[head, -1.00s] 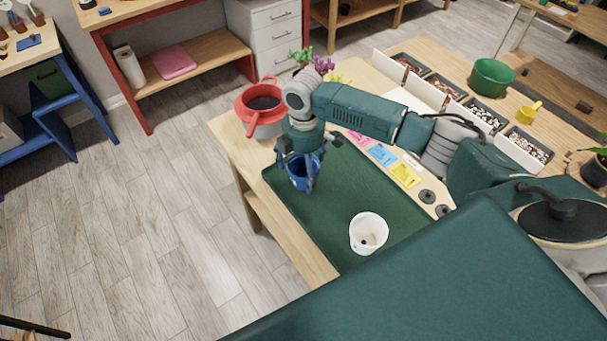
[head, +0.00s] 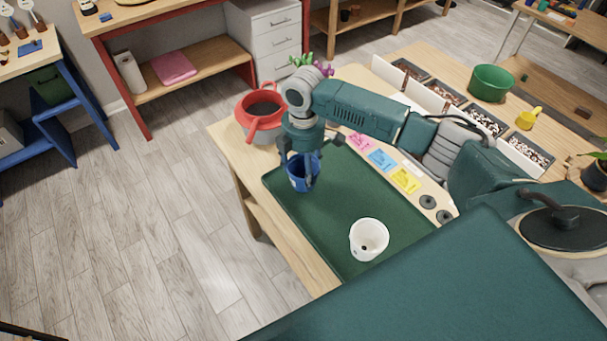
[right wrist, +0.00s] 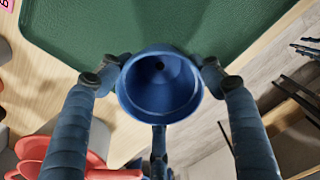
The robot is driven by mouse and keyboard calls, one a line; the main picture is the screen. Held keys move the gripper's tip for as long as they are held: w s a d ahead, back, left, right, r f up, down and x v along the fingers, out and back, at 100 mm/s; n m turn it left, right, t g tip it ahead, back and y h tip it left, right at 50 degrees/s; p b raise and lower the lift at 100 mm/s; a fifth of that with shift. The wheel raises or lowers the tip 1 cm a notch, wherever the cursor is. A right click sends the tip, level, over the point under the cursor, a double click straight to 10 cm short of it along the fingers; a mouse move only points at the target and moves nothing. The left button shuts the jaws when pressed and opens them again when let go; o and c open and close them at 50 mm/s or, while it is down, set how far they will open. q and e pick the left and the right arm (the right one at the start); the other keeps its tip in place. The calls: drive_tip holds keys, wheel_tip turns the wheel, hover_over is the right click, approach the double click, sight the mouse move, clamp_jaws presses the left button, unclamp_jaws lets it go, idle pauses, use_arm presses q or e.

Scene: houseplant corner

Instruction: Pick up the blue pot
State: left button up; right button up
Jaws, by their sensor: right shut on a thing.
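The blue pot (head: 298,176) is at the far left part of the green mat (head: 345,205) in the head view. My right gripper (head: 301,168) points down and is shut on it, with fingers on opposite sides. In the right wrist view the pot (right wrist: 160,88) shows from above, empty, with a dark hole in its bottom, between the fingers of the gripper (right wrist: 158,72). Whether its base touches the mat or is slightly above it is hard to tell. My left gripper does not show.
A white pot (head: 369,239) stands on the mat to the front right. A red and grey watering can (head: 262,120) is close behind the blue pot. The mat's middle is clear.

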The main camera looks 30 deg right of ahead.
sight(303, 170)
wheel_tip(303, 170, up, 18)
drive_tip(key=b, duration=0.2)
